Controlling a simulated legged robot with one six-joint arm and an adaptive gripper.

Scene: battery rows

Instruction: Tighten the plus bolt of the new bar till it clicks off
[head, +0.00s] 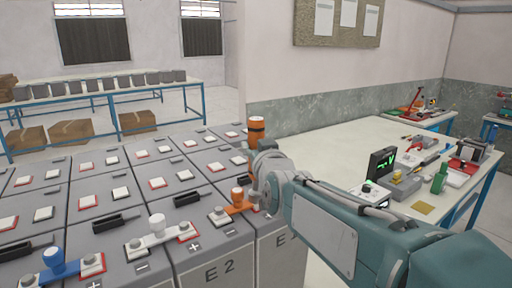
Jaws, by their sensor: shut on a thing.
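An orange bar (243,208) lies at the front edge of the battery rows, between the blocks marked E2 and E1. An orange knob (237,194) stands upright on it, and a grey bolt head (221,213) shows at its left end. Its right end is partly hidden by my gripper. My gripper (262,168) is over this right end, shut on an upright orange tool with a dark band (256,130). The tool's top sticks up above the jaws. Its lower end, and any bolt under it, are hidden, so I cannot tell whether they touch.
A white bar (160,238) and a blue bar (58,272) with knobs lie to the left. Black handles stand up from the blocks. A workbench (330,150) at right holds a green-lit display (382,163) and tools. A blue-framed table stands behind.

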